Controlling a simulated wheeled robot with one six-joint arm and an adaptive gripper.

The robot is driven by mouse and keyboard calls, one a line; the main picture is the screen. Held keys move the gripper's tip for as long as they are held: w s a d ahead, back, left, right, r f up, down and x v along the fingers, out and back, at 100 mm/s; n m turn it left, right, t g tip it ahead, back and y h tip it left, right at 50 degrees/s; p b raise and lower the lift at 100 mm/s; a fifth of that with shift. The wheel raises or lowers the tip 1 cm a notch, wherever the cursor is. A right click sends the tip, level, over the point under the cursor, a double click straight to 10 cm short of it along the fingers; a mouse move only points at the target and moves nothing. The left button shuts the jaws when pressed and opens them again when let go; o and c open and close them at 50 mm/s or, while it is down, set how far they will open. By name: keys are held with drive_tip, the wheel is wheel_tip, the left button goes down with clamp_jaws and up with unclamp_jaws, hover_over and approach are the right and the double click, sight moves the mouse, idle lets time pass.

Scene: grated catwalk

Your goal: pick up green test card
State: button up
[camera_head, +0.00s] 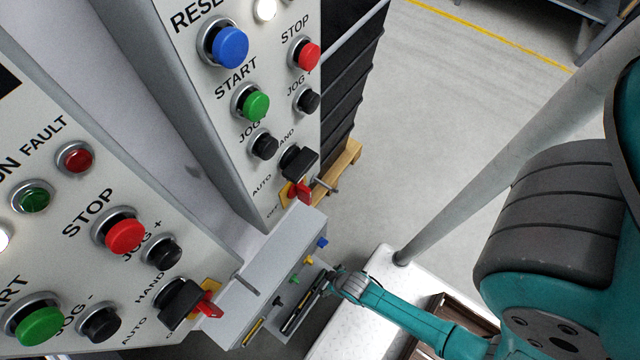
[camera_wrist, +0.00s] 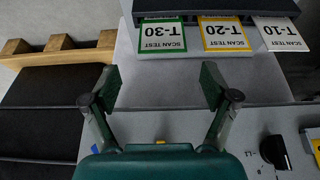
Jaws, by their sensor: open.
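The green test card (camera_wrist: 162,38) has a green border and the upside-down print "SCAN TEST T-30". It is the leftmost of three cards sticking out from under a dark ledge (camera_wrist: 215,8) at the top of the wrist view. A yellow-bordered T-20 card (camera_wrist: 226,35) and a white T-10 card (camera_wrist: 279,34) are to its right. My gripper (camera_wrist: 161,86) is open and empty, its fingertips spread below the green card and apart from it. In the head view my gripper (camera_head: 335,284) is at the grey box's right side; I cannot make out the green card there.
A grey box (camera_head: 262,285) with small coloured knobs sits below two button panels (camera_head: 262,110). Red-tagged selector switches (camera_head: 299,192) jut out near it. A grey post (camera_head: 500,160) rises at the right. A wooden pallet (camera_wrist: 62,47) and dark stacked crates (camera_wrist: 45,100) are at the wrist view's left.

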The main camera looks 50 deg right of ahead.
drive_tip(key=shift+w+x, duration=0.15)
drive_tip(key=shift+x, duration=2.1)
drive_tip(key=shift+w+x, duration=0.1)
drive_tip(key=shift+x, duration=2.15)
drive_tip(key=shift+a+r, duration=0.1)
drive_tip(key=shift+a, duration=0.05)
drive_tip(key=c, duration=0.8)
drive_tip(key=shift+r, duration=0.15)
